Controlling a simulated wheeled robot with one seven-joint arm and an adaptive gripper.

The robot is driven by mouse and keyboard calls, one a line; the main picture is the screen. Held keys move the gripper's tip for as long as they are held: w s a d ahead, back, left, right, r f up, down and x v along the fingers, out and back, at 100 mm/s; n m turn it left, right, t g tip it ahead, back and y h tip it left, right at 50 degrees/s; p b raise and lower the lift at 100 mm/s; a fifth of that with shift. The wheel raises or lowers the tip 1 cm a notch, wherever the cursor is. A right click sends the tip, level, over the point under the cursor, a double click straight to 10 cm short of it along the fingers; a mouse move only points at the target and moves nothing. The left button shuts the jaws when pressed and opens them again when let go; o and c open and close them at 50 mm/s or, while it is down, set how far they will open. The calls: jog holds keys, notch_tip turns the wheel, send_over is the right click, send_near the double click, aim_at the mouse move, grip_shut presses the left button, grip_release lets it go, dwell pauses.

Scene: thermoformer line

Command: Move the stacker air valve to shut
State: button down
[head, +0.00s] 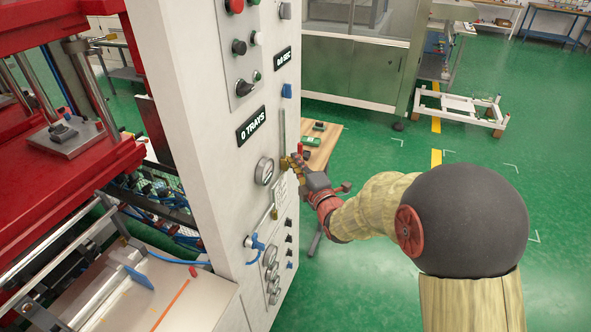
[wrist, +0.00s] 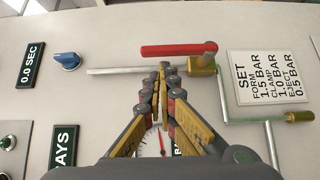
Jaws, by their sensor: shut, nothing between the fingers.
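The stacker air valve has a red lever handle (wrist: 180,50) and a brass body (wrist: 201,66) on a grey pipe (wrist: 115,70) along the white panel. In the wrist view the lever lies roughly parallel to the pipe. In the head view the brass body (head: 284,161) is small and partly crowded by my gripper. My gripper (wrist: 164,68) is shut and empty. Its fingertips appear beside the pipe and below the red lever in the wrist view, left of the brass body. Whether they touch the pipe or lever I cannot tell.
A pressure gauge (head: 264,171) sits left of my gripper; a settings plate (wrist: 267,77) is beside the valve. A blue knob (wrist: 67,61) and blue valve (head: 255,242) are also on the panel. A wooden table (head: 318,150) stands behind.

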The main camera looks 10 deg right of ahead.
jog(key=shift+w+d, duration=0.25)
jog(key=shift+w, duration=0.1)
jog(key=shift+r, duration=0.1)
jog(key=shift+w+d+r+g+p, duration=0.15)
jog(key=shift+g+p, duration=0.15)
jog(key=shift+p, duration=0.2)
